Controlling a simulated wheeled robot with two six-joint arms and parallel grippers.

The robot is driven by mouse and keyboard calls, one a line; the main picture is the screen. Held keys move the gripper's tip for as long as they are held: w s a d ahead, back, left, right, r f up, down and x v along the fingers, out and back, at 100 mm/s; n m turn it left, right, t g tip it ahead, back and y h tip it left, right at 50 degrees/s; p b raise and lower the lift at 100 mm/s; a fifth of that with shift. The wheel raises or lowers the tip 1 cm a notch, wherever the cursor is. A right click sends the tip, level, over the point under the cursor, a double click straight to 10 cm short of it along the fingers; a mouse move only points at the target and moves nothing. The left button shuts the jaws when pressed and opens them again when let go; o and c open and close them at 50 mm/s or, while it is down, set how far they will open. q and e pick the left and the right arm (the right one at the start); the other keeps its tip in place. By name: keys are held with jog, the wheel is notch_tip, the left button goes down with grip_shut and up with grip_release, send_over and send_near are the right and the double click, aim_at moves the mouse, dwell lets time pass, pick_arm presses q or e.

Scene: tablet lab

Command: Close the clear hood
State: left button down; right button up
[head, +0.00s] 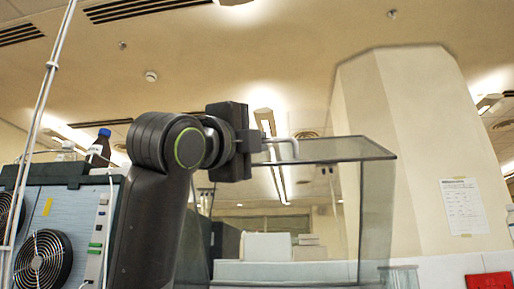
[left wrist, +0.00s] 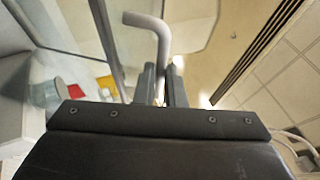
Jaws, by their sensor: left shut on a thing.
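The clear hood (head: 340,150) shows in the head view as a smoky transparent panel lying near level, seen edge-on from below. A clear upright pane (head: 376,215) hangs under its right part. Its light grey bent handle (head: 293,148) sticks out at the left end of the panel. My left gripper (head: 260,145) is at that handle, its jaws shut on it. In the left wrist view the handle (left wrist: 160,38) runs down between the two fingers of my left gripper (left wrist: 162,82). My right gripper is in neither view.
A machine with fans (head: 70,225) stands at the left, with a brown blue-capped bottle (head: 99,150) on top. White boxes (head: 267,246) stand behind my arm. A wide pillar (head: 415,140) rises behind the hood. A red object (head: 489,281) is at the lower right.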

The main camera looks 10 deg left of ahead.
pick_arm(q)
jog(key=shift+s+f, duration=0.2)
jog(key=shift+f, duration=0.15)
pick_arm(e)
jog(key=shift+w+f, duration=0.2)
pick_arm(q)
jog(key=c, duration=1.5)
grip_release()
